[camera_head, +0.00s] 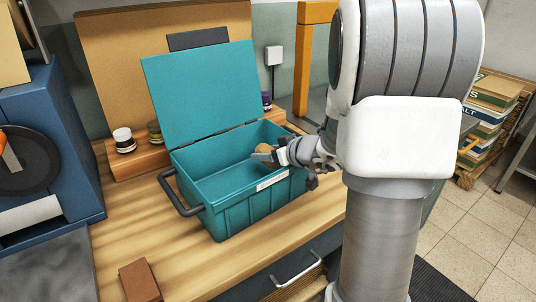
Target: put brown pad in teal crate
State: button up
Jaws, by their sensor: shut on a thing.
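The teal crate (245,211) stands on the wooden bench with its lid (203,92) raised at the back. Its visible inside is bare. My gripper (271,157) is at the right end of the crate's opening, around rim height. It is shut on a small tan-brown rounded thing, seemingly the brown pad (264,149), which is partly hidden by the fingers. I cannot tell how far it is above the crate floor.
A reddish-brown block (138,281) lies at the bench's front left. Jars (124,140) stand on a wooden ledge behind the crate. A dark handle (181,195) sticks out from the crate's left end. A blue machine (48,150) stands at left. The bench's front left is mostly clear.

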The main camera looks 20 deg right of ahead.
jog(key=shift+f, duration=0.25)
jog(key=o, duration=1.3)
jog(key=shift+s+f, duration=0.1)
jog(key=shift+f, duration=0.1)
jog(key=shift+r, duration=0.1)
jog(key=r+p, duration=0.1)
jog(key=p, duration=0.1)
jog(key=shift+r+p, duration=0.2)
jog(key=shift+p, duration=0.1)
jog(key=p+v, duration=0.1)
jog(key=v, duration=1.1)
jog(key=shift+a, duration=0.15)
